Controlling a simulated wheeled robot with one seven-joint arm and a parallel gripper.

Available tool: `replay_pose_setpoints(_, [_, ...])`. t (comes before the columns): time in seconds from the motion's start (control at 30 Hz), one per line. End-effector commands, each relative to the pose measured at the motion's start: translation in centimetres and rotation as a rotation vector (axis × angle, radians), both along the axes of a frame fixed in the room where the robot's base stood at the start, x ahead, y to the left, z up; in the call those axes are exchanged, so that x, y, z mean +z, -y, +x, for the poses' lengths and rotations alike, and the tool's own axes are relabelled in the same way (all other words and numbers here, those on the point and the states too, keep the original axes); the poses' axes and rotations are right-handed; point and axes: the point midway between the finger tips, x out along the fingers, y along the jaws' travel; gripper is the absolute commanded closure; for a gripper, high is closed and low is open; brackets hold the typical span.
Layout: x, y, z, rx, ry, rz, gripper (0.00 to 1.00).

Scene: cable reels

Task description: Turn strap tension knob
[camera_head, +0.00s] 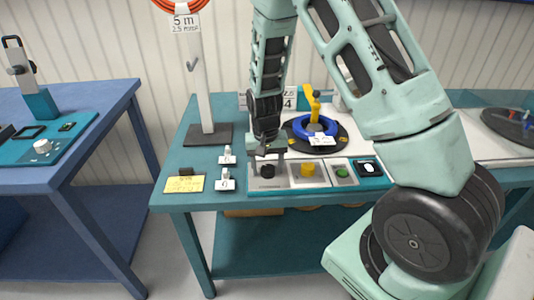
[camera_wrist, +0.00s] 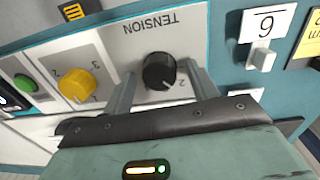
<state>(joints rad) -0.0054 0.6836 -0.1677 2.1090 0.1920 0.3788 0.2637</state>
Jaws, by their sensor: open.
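The strap tension knob is a black round knob (camera_wrist: 159,72) with a white pointer line, on a pale panel marked TENSION (camera_wrist: 150,28) in the wrist view. In the head view the black knob (camera_head: 268,171) sits at the left end of the panel row on the teal table. My gripper (camera_wrist: 163,80) is open, with one grey finger on each side of the black knob in the wrist view. Whether either finger touches the knob cannot be told. In the head view my gripper (camera_head: 267,158) points down at the knob, its fingers partly hidden.
A yellow knob (camera_head: 308,170) and a green button (camera_head: 342,173) sit right of the black knob. Small white switches (camera_head: 227,155) and a yellow note (camera_head: 184,184) lie to its left. A blue cable reel (camera_head: 316,130) and a grey post (camera_head: 200,80) stand behind.

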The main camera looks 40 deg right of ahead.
Motion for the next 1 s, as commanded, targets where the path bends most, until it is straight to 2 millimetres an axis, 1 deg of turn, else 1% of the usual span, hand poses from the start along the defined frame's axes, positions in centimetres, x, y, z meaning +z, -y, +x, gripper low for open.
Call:
replay_pose_setpoints(0.17, [2.3, -0.1, 0.2, 0.001, 0.005, -0.001, 0.41])
replay_pose_setpoints(0.5, [10.2, -0.4, 0.3, 0.001, 0.007, -0.001, 0.41])
replay_pose_setpoints(0.7, [14.3, -0.5, 0.4, 0.0, 0.006, 0.0, 0.41])
replay_pose_setpoints(0.8, [15.7, -0.5, 0.4, 0.0, 0.005, 0.0, 0.41])
replay_pose_setpoints(0.9, [16.6, -0.5, 0.4, 0.0, 0.002, 0.0, 0.41])
replay_pose_setpoints(1.0, [17.1, -0.5, 0.4, 0.0, 0.003, -0.001, 0.41])
